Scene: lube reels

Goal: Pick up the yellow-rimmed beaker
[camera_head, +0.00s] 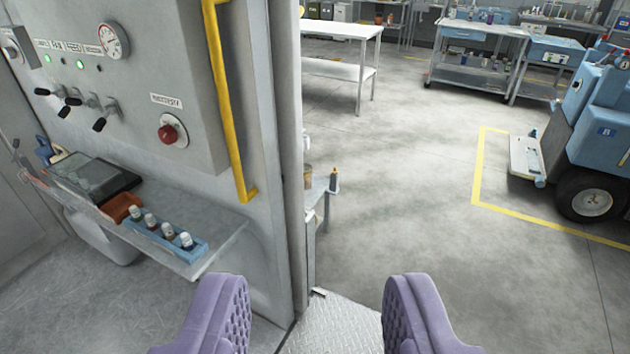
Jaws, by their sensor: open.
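I cannot make out a yellow-rimmed beaker for certain in this view. A small tan cup-like item (308,172) stands on a small side shelf (318,192) just beyond the cabinet edge, partly hidden by it; its rim is too small to tell. Next to it stands a dark bottle with a yellow-orange top (333,182). My gripper (318,312) shows as two purple padded fingers at the bottom of the picture, wide apart, with nothing between them. It is well short of the shelf and the items on it.
A grey control cabinet (150,50) with a yellow handle (230,110) fills the left. Below it, a ledge (225,240) holds a blue rack (165,240) of small bottles. A white table (342,30), carts (475,60) and a blue vehicle (595,110) stand farther off. Open floor lies between.

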